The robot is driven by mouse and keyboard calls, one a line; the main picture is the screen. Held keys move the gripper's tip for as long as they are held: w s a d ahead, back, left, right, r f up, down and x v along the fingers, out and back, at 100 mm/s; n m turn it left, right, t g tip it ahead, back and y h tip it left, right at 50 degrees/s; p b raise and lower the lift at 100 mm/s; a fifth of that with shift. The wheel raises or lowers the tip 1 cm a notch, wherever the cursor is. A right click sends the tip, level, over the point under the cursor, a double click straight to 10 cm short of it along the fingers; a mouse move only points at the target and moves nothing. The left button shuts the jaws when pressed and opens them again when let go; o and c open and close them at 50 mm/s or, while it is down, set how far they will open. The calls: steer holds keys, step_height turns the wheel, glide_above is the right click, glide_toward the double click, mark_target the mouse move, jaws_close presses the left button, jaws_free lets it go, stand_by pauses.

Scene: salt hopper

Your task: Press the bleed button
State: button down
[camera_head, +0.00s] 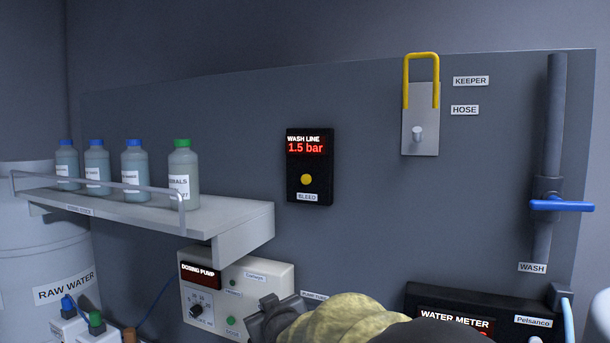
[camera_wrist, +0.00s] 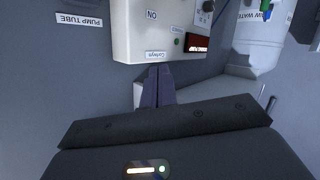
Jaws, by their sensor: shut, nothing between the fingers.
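The bleed button (camera_head: 306,179) is a round yellow button on a black wall unit (camera_head: 310,195). The unit's red display reads "WASH LINE 1.5 bar", and a BLEED label sits under the button. My gripper (camera_head: 268,307) is low in the head view, below and left of the button and apart from it. It overlaps the right edge of the dosing pump box in the picture. In the wrist view my gripper's fingers (camera_wrist: 157,72) are together and empty, pointing toward the dosing pump box. The button is not visible in the wrist view.
A shelf (camera_head: 230,222) with several bottles juts out left of the unit. The dosing pump box (camera_head: 235,295) is below it. A keeper plate (camera_head: 420,130) with a yellow loop and a wash pipe with a blue valve handle (camera_head: 562,206) are to the right. The panel around the button is clear.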

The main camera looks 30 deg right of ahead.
mark_target(306, 179)
steer(key=d+r+n+t+p, duration=0.1)
steer(key=d+r+t+p, duration=0.1)
steer(key=r, duration=1)
steer(key=w+d+r+n+t+h+p, duration=0.1)
steer(key=d+r+t+p, duration=0.1)
steer(key=r, duration=1)
steer(key=t+p, duration=0.1)
steer(key=t, duration=0.1)
steer(key=shift+w+d+r+t, duration=0.2)
steer(key=shift+w+d+t, duration=0.05)
steer(key=shift+d+t, duration=0.15)
steer(key=shift+w+d, duration=0.1)
steer(key=shift+w, duration=0.05)
steer(key=w+d, duration=0.1)
steer(key=d, duration=0.1)
steer(key=w+d+p, duration=0.1)
steer(key=w+d, duration=0.3)
steer(key=shift+w+d+p, duration=0.1)
steer(key=shift+d+p, duration=0.25)
steer(key=shift+w+d, duration=0.25)
steer(key=shift+d, duration=0.1)
